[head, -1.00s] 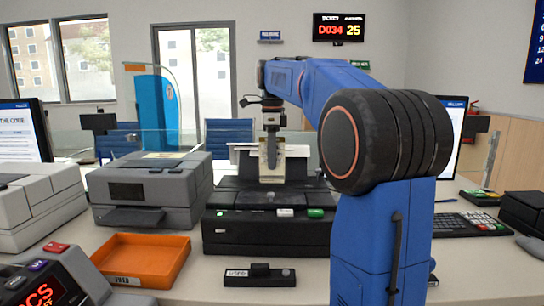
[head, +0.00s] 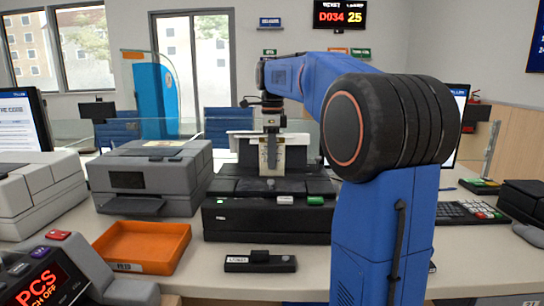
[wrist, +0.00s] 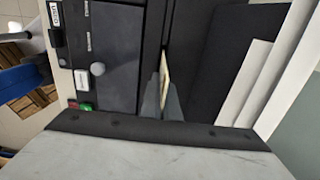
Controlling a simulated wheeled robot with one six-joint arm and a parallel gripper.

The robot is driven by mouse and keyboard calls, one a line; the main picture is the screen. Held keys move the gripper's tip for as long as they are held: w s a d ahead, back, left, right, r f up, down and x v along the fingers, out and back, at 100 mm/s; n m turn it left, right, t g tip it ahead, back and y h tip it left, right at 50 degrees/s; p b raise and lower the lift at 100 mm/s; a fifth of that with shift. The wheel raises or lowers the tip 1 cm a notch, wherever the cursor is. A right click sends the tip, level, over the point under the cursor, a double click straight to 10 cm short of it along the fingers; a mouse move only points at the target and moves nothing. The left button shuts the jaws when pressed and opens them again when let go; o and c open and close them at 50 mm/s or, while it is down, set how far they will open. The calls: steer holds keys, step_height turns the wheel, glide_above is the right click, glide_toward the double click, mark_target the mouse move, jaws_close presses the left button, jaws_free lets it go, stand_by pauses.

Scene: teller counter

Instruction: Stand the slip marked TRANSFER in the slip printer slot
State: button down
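The black slip printer (head: 267,218) stands on the counter in the head view, with a green button on its front edge. My gripper (head: 270,168) points down over the printer's rear top. In the wrist view the two grey fingertips (wrist: 164,100) close around a thin cream slip (wrist: 163,72), seen nearly edge-on. Its print cannot be read, so I cannot confirm the TRANSFER marking. The printer's dark top (wrist: 110,50) lies beside and below the fingers. I cannot tell whether the slip's lower edge is in the slot.
White upright panels (wrist: 250,85) stand behind the printer, close to the gripper. A grey machine (head: 152,180) and an orange tray (head: 142,245) are on the left. A small black stamp holder (head: 260,262) lies in front. A keyboard (head: 468,213) is on the right.

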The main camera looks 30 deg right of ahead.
mark_target(273, 176)
steer(key=shift+f, duration=1.2)
steer(key=shift+s+a+f, duration=0.1)
steer(key=shift+s+f, duration=0.05)
steer(key=shift+f, duration=0.6)
steer(key=shift+s+f, duration=0.1)
steer(key=shift+f, duration=0.75)
steer(key=c, duration=2.1)
jaws_free()
steer(key=shift+o, duration=0.3)
steer(key=shift+w+r, duration=0.2)
steer(key=shift+r, duration=1.2)
steer(key=shift+o, duration=0.3)
steer(key=shift+r, duration=2.05)
